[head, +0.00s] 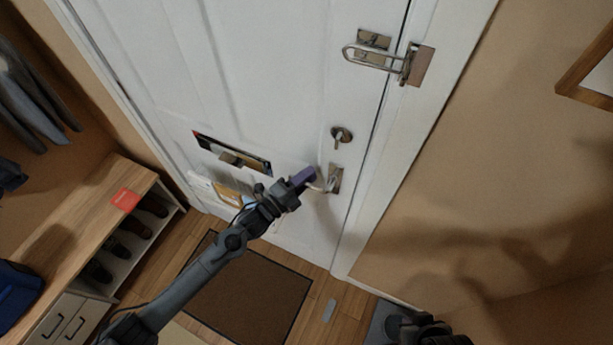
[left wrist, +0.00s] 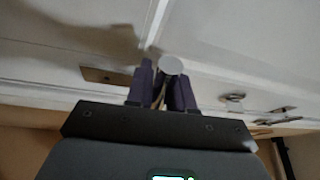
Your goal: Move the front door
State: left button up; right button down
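The white front door (head: 250,75) stands in its frame and looks closed in the head view. Its metal lever handle (head: 335,181) is on the right side, below a round lock (head: 341,135). My left gripper (head: 303,177), with purple fingers, is at the free end of the lever. In the left wrist view the two fingers (left wrist: 162,88) lie on either side of the handle's round end (left wrist: 170,65) and look shut on it. Part of my dark right arm shows at the bottom edge of the head view; its gripper fingers do not show.
A swing-bar latch (head: 385,62) sits high on the door's edge. A mail slot with papers (head: 232,153) is left of the handle. A brown mat (head: 250,297) lies before the door.

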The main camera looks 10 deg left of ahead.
aim_at(319, 175)
pick_arm(q)
jog(key=shift+f, duration=0.1)
grip_shut()
notch_tip(319, 175, down, 3)
jog(key=n+t+b, duration=0.2)
jog(key=n+b, duration=0.2)
jog(key=b, duration=0.1)
jog(key=shift+d+n, duration=0.15)
jog(key=shift+n, duration=0.25)
jog(key=n, duration=0.1)
jog(key=b, duration=0.1)
jog(key=n+t+b, duration=0.1)
jog(key=shift+s+d+f+n, duration=0.15)
jog(key=shift+d+f+n, duration=0.15)
jog(key=shift+f, duration=0.1)
jog(key=shift+d+f+n+t+y+b, duration=0.2)
jog(key=shift+n+t+y+b, duration=0.3)
jog(key=shift+n, duration=0.4)
jog(key=shift+s, duration=0.1)
